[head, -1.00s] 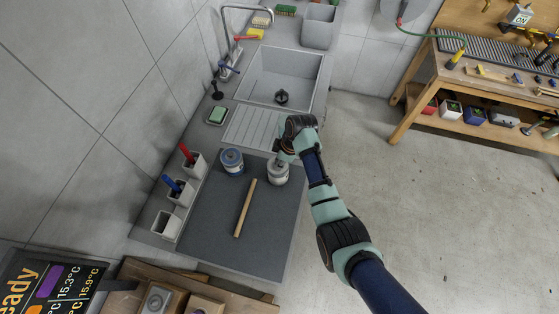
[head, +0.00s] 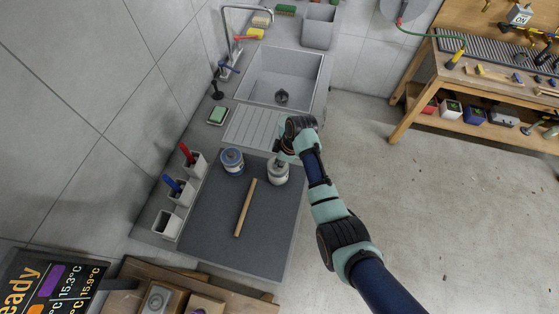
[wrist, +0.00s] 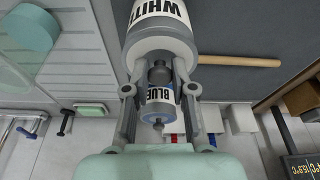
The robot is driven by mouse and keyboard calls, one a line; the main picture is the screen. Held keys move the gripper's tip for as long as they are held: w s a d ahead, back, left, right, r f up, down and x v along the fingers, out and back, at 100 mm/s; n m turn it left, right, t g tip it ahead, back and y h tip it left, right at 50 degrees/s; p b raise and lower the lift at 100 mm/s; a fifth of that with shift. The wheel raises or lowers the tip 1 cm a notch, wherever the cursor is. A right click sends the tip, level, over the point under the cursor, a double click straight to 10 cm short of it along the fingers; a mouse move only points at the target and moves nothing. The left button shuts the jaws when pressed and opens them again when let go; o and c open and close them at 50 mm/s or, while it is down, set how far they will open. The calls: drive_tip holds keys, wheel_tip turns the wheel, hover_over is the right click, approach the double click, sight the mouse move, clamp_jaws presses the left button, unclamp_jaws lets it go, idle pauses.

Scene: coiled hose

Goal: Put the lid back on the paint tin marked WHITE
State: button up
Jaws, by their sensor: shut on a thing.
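The WHITE paint tin (head: 278,176) stands upright on the dark mat, and its label shows in the wrist view (wrist: 160,14). My gripper (head: 284,159) is directly above it, pointing down. In the wrist view my gripper (wrist: 158,70) is shut on the dark knob of the lid (wrist: 160,48). The lid is at the top of the WHITE tin; I cannot tell whether it is fully seated. The BLUE tin (head: 232,161) stands to the left with its lid on, and it shows between my fingers in the wrist view (wrist: 158,96).
A wooden stick (head: 245,208) lies on the dark mat (head: 262,240). Pots with red and blue handled tools (head: 181,192) line the left edge. A ribbed drainer (head: 252,127) and sink (head: 284,77) lie behind. The mat's front is clear.

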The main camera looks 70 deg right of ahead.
drive_tip(key=o, duration=1.5)
wheel_tip(320, 180, up, 7)
drive_tip(key=p, duration=0.6)
drive_tip(key=shift+r+p, duration=0.1)
drive_tip(key=shift+p, duration=0.3)
clamp_jaws()
idle(0.6)
